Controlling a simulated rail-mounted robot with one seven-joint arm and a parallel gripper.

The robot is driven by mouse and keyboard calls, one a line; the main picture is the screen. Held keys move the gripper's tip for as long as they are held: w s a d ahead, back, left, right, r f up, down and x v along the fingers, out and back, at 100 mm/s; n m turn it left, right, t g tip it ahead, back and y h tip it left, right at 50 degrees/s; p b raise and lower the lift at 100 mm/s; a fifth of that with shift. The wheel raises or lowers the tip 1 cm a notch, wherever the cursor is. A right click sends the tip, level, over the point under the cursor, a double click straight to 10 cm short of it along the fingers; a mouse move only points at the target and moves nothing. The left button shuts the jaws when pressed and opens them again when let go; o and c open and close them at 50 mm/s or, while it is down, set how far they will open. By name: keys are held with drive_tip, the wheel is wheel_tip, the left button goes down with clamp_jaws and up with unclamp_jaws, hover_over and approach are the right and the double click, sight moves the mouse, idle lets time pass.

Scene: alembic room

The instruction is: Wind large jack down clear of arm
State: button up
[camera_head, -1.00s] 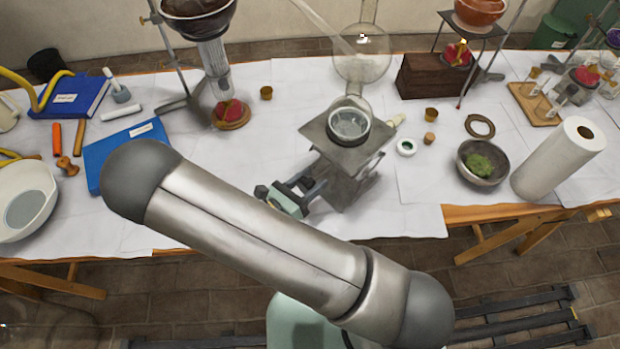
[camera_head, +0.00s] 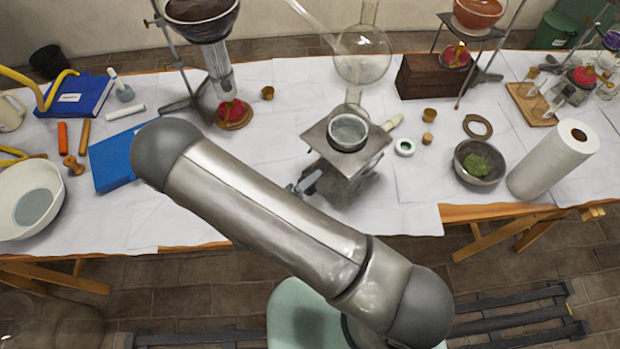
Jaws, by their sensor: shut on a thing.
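The large jack (camera_head: 372,155) is a grey metal lab jack near the table's front edge, its top plate raised. A small round bowl (camera_head: 348,133) with clear contents sits on the plate. A clear glass vessel (camera_head: 362,55) with a round bulb stands behind it, and a narrow glass part reaches down to the bowl; whether they touch I cannot tell. My gripper (camera_head: 306,184) is at the jack's lower left front, mostly hidden behind my arm. Only a small grey part of it shows, against the jack's side. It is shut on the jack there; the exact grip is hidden.
A white ring (camera_head: 404,147), small corks and a bowl of green matter (camera_head: 480,162) lie right of the jack. A blue book (camera_head: 112,158) lies left. A funnel stand (camera_head: 180,60) and wooden block (camera_head: 432,77) are behind.

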drive_tip(key=n, duration=0.4)
drive_tip(key=shift+n+p, duration=0.3)
drive_tip(key=shift+p, duration=0.1)
drive_tip(key=n, duration=0.4)
drive_tip(key=shift+f+n+p, duration=0.1)
drive_tip(key=shift+n+p, duration=0.2)
drive_tip(key=shift+p, duration=0.05)
drive_tip(key=n, duration=0.4)
drive_tip(key=shift+s+n+p, duration=0.1)
drive_tip(key=shift+n+p, duration=0.2)
drive_tip(key=shift+f+n, duration=0.1)
drive_tip(key=shift+n, duration=2.1)
drive_tip(key=o, duration=1)
drive_tip(key=b+v, duration=0.4)
drive_tip(key=v, duration=1.3)
drive_tip(key=shift+s+a+b, duration=0.1)
drive_tip(key=shift+s+b, duration=0.15)
drive_tip(key=shift+b, duration=0.1)
